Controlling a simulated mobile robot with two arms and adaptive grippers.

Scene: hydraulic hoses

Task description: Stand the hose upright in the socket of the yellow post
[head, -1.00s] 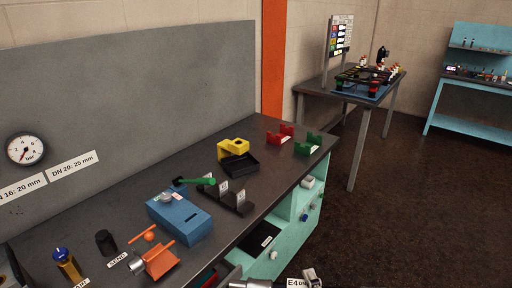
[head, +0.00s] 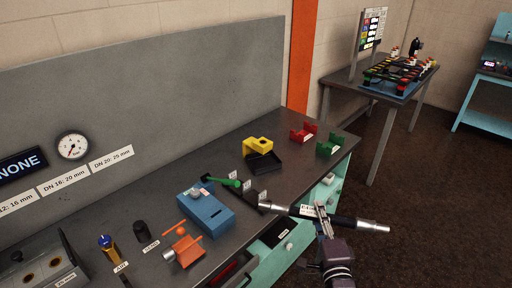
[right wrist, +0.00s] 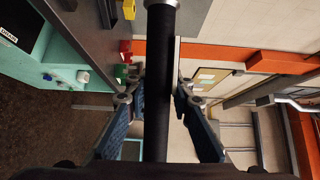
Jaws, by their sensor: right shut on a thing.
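The hose (head: 350,221) is black with silver end fittings and a white tag near its middle. It lies nearly level in the head view, in front of the bench edge. My right gripper (head: 323,213) is shut on it near the middle. In the right wrist view the hose (right wrist: 158,80) runs lengthwise between the fingers of the gripper (right wrist: 158,98). The yellow post (head: 257,145) stands on the bench beyond the hose, beside a black tray, apart from the hose. Its socket is too small to make out clearly. My left gripper is out of view.
A red holder (head: 303,133) and a green holder (head: 328,146) stand right of the post. A blue box (head: 206,213), a green-handled tool (head: 226,181) and an orange fixture (head: 184,250) stand on the near bench. The bench top between the post and back panel is clear.

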